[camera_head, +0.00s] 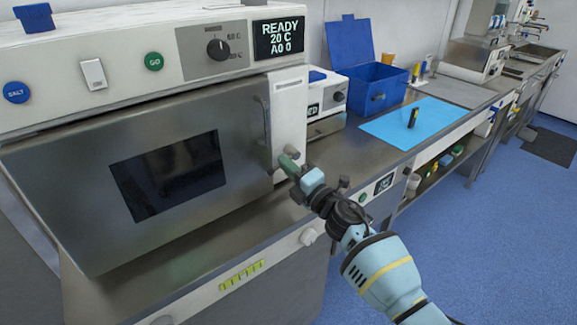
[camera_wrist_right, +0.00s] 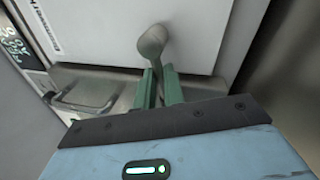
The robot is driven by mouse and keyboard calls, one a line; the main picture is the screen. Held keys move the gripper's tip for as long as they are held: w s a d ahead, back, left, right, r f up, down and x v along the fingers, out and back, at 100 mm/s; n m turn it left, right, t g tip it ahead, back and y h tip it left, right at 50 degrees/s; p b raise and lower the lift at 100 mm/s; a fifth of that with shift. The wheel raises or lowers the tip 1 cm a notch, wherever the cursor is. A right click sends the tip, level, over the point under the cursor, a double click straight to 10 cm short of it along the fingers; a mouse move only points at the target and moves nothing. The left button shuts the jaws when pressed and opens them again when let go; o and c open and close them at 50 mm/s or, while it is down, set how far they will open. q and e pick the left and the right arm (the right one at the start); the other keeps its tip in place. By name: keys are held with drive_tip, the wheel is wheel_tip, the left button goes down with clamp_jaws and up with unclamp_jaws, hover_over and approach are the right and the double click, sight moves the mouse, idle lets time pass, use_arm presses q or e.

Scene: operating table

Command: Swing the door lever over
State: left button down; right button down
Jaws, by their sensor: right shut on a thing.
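The door lever (camera_wrist_right: 152,42) is a grey bar with a rounded end, on the white panel (camera_wrist_right: 125,30) at the right side of the steel machine. In the head view, a bit of the lever (camera_head: 292,153) shows just above my right fingers. My right gripper (camera_head: 287,162) has green fingers and reaches the lever from the front right. In the right wrist view, the right gripper (camera_wrist_right: 159,76) has its fingers shut on either side of the lever's lower part. The door (camera_head: 75,165) looks shut and has a dark window. My left gripper is in neither view.
A vertical door handle (camera_head: 263,130) stands just left of the lever. The panel above carries a dial (camera_head: 218,49) and a display (camera_head: 279,37) reading READY. A blue bin (camera_head: 372,87) and blue mat (camera_head: 410,122) lie on the counter to the right.

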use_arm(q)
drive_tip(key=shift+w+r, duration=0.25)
use_arm(e)
drive_tip(key=shift+r+m, duration=0.15)
drive_tip(key=shift+m, duration=0.35)
drive_tip(key=c, duration=1.5)
unclamp_jaws()
